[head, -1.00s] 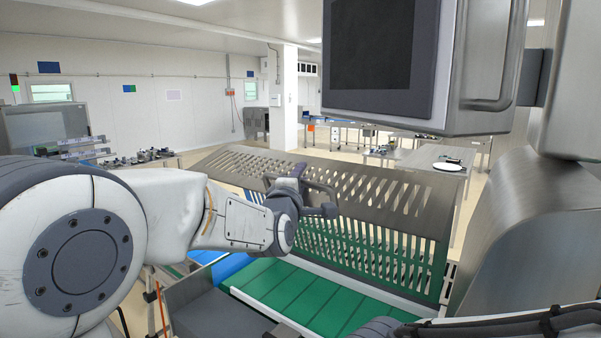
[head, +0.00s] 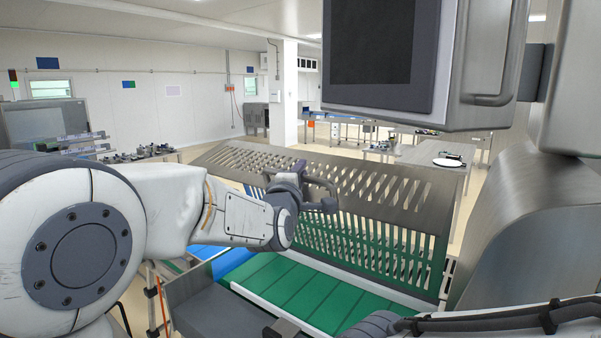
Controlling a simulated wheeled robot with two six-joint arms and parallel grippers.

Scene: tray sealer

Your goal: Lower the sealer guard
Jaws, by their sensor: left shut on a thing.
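The sealer guard (head: 400,188) is a slotted grey metal panel, tilted above the green conveyor belt (head: 310,286). A handle (head: 327,184) stands out from its upper face at the left. My left gripper (head: 318,199) is at the guard's handle and shut on it; the fingers partly hide the grip. The arm comes in from the left, in front of the guard's left part. My right gripper is not in view; part of my right arm shows at the bottom right.
A large dark screen (head: 372,42) hangs above the guard. A curved steel housing (head: 520,230) stands close on the right. A blue surface (head: 228,262) lies left of the belt. Tables (head: 432,152) stand behind, apart from the guard.

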